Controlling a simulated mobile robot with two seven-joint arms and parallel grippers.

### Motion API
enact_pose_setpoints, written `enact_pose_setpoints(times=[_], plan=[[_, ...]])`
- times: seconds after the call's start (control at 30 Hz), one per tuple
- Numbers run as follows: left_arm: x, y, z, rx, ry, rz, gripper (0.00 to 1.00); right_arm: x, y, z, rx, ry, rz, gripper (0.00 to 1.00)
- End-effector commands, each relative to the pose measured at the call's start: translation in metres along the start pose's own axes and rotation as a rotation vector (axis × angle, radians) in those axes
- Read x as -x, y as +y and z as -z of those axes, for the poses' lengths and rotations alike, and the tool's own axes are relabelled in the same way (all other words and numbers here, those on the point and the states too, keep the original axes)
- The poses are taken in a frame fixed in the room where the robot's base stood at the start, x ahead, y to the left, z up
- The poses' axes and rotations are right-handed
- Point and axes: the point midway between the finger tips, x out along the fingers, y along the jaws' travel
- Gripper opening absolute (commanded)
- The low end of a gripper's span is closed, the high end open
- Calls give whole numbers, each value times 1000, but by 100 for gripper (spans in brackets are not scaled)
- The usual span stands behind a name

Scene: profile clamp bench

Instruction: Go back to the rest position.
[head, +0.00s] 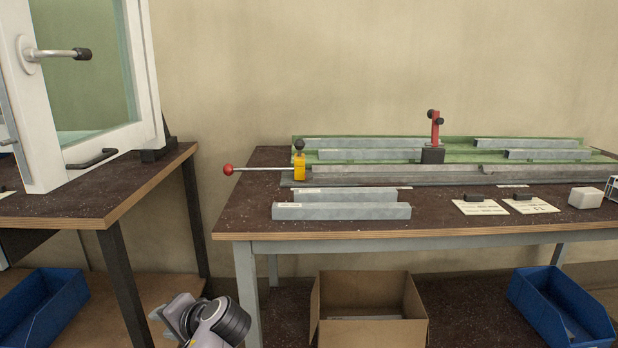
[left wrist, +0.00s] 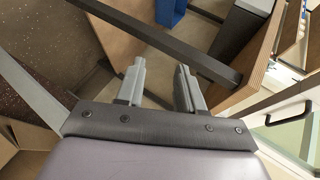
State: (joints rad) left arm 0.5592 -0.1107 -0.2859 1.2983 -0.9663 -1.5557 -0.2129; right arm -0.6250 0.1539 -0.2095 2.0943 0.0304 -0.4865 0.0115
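My left gripper (head: 168,312) is low in the head view, in front of the gap between the two benches and below their tops. In the left wrist view its two grey fingers (left wrist: 160,72) stand apart with nothing between them. Floor and bench legs show behind the fingers. My right gripper is in neither view.
The clamp bench (head: 240,222) carries metal profiles (head: 340,211), a yellow clamp (head: 300,168) with a red-knobbed lever and a red clamp (head: 435,128). A window frame (head: 45,178) stands on the left bench (head: 150,187). Below are a cardboard box (head: 368,290) and blue bins (head: 560,305).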

Motion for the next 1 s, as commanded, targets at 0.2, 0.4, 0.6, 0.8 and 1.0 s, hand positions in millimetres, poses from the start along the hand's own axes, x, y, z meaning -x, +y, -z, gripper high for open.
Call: enact_pose_setpoints(times=[0.2, 0.4, 0.6, 0.8, 1.0], plan=[[-10, 74, -78, 93, -2, -257, 37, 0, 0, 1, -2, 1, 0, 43], [5, 118, -147, 178, -1, -468, 37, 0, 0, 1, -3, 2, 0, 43], [37, 143, -211, 251, 5, -659, 37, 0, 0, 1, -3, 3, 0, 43], [77, 149, -258, 299, 16, -813, 37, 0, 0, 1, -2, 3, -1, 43], [113, 145, -289, 327, 27, -928, 37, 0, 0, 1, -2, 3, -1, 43]])
